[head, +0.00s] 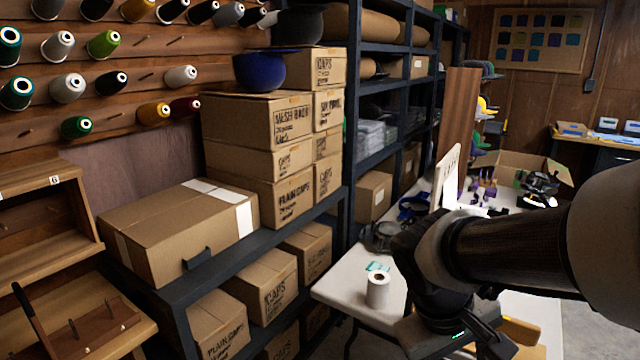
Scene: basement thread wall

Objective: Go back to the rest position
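My arm reaches in from the right edge and bends down at the wrist, over the near part of the white table (335,291). My gripper (492,343) hangs low at the bottom right, with a small green light on its body. Its dark fingers are partly cut off by the bottom edge, so I cannot tell whether they are open or shut. A tan and yellowish object (522,334) shows right beside the fingers; I cannot tell whether they touch it. A white spool (378,291) stands upright on the table, left of the gripper and apart from it.
A dark shelf (330,205) with stacked cap boxes (270,120) fills the middle left. Thread cones (67,88) hang on the wooden wall. A white pegged board (447,178), caps and an open carton (520,165) stand behind my arm. Floor shows at the lower right.

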